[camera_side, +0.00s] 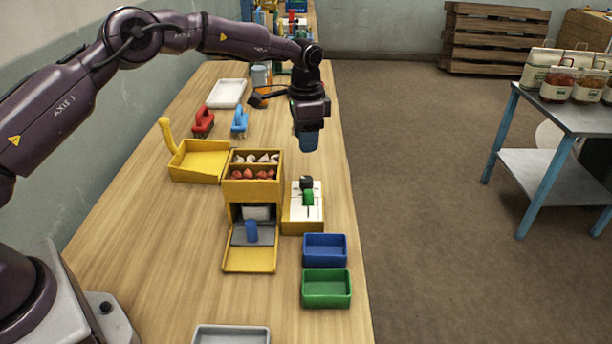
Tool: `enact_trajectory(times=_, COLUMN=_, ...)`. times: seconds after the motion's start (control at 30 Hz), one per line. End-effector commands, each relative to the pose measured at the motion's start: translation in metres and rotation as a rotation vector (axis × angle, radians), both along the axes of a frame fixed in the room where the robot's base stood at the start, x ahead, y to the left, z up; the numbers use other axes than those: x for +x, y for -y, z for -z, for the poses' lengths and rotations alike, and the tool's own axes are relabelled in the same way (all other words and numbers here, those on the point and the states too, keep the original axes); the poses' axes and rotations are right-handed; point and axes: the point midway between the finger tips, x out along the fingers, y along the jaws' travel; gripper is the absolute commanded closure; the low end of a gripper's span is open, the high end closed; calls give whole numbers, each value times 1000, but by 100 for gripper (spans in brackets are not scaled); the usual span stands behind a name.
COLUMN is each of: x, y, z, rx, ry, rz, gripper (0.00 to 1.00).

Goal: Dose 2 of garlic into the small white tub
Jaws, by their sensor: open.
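A yellow dispenser box (253,190) stands on the wooden bench. Its top has two compartments: the rear one holds white garlic bulbs (256,158), the front one red bulbs (252,173). In its lower opening sits a whitish tub (256,212), partly shaded by the box, behind a blue handle-like piece (251,230) on a grey plate. Right of the box is a yellow and white panel (303,213) with a black knob (306,182) and a green knob (308,197). My gripper (307,146) is open, hanging above and beyond the panel with blue fingertips pointing down, apart from everything.
A blue bin (325,249) and green bin (326,288) stand near the right edge. A yellow dustpan (199,162), red brush (203,121), blue brush (239,121) and white tray (227,93) lie farther back. A grey tray (231,335) is in front. The left front bench is clear.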

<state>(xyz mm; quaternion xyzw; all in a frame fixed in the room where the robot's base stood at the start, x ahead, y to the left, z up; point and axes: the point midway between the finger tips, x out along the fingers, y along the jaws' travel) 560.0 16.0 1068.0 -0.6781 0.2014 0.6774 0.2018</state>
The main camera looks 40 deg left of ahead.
Motion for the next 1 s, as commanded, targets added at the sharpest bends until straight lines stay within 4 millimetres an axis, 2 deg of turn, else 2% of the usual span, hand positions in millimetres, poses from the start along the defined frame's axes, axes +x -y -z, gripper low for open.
enact_trajectory(times=0.03, x=-1, y=0, z=12, rx=-1, ry=-6, rz=0, gripper=56)
enact_trajectory(times=0.2, x=-1, y=0, z=49, rx=-1, ry=-6, rz=-1, gripper=56)
enact_trajectory(times=0.43, x=-1, y=1, z=88, rx=-1, ry=-3, rz=-3, gripper=56)
enact_trajectory(times=0.63, x=0, y=0, z=103, rx=0, ry=-1, rz=-3, gripper=56)
enact_trajectory(times=0.93, x=0, y=0, z=104, rx=0, ry=0, rz=-3, gripper=56)
enact_trajectory(times=1.0, x=0, y=0, z=104, rx=0, ry=0, rz=-3, gripper=72)
